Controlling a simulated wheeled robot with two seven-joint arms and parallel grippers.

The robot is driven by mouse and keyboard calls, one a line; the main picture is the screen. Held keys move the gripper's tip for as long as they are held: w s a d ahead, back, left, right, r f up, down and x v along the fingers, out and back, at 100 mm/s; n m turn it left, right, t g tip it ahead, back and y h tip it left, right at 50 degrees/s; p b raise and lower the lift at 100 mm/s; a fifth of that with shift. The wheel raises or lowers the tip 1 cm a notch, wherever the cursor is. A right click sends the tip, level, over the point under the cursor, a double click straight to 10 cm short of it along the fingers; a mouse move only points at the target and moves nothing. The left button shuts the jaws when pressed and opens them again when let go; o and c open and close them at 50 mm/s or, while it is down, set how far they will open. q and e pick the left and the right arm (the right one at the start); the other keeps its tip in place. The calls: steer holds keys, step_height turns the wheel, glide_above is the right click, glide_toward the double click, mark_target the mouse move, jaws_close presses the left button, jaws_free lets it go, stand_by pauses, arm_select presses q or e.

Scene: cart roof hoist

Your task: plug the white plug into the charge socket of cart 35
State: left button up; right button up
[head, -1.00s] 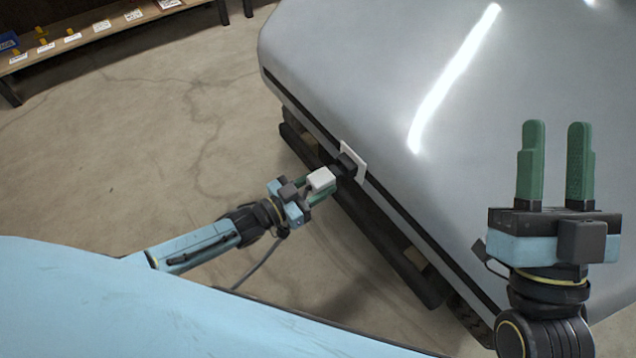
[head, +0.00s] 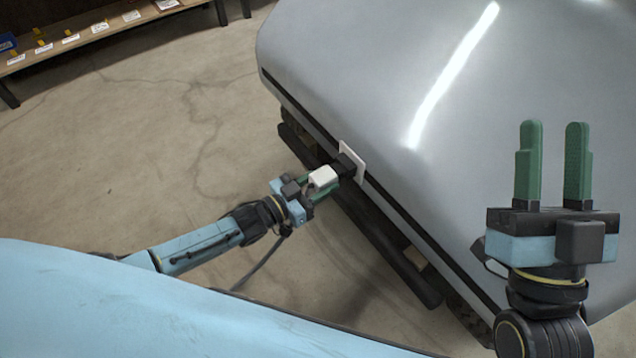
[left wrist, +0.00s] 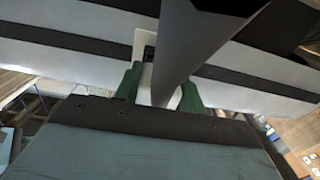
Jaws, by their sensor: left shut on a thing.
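The white plug (head: 322,177) is held between the green fingers of my left gripper (head: 322,184). In the left wrist view, the fingers of the left gripper (left wrist: 160,85) stand on both sides of the white plug (left wrist: 147,84), partly hidden by a dark grey shape. The charge socket (head: 347,163), a black block on a white plate, sits on the side of the grey cart (head: 400,90). The plug is at or very close to the socket; I cannot tell whether it is inserted. My right gripper (head: 553,165) is open and empty, pointing up. No cart number is legible.
A cable (head: 262,265) hangs below the left gripper to the floor. A shelf (head: 90,35) with small labelled items stands at the back left. The concrete floor (head: 150,150) left of the cart is clear. A dark bumper rail runs low along the cart's side.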

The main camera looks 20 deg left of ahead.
arm_select(q)
steer(key=shift+b+x, duration=0.45)
steer(key=shift+x, duration=0.75)
arm_select(e)
steer(key=shift+f, duration=0.45)
arm_select(q)
steer(key=o, duration=1.4)
arm_select(e)
steer(key=shift+r, duration=0.1)
arm_select(q)
steer(key=shift+s+a+p, duration=0.3)
steer(key=shift+s, duration=0.05)
steer(key=p+v, duration=0.2)
steer(key=v, duration=0.3)
steer(key=shift+r, duration=0.15)
steer(key=p, duration=0.2)
glide_toward(313, 186)
steer(key=shift+w+d, duration=0.25)
steer(key=shift+d, duration=0.05)
arm_select(e)
step_height(313, 186, down, 9)
steer(key=w+g+h, duration=0.2)
steer(key=g, duration=0.6)
steer(key=shift+w+d+h, duration=0.3)
steer(key=shift+w+d, duration=0.05)
steer(key=shift+w, duration=0.05)
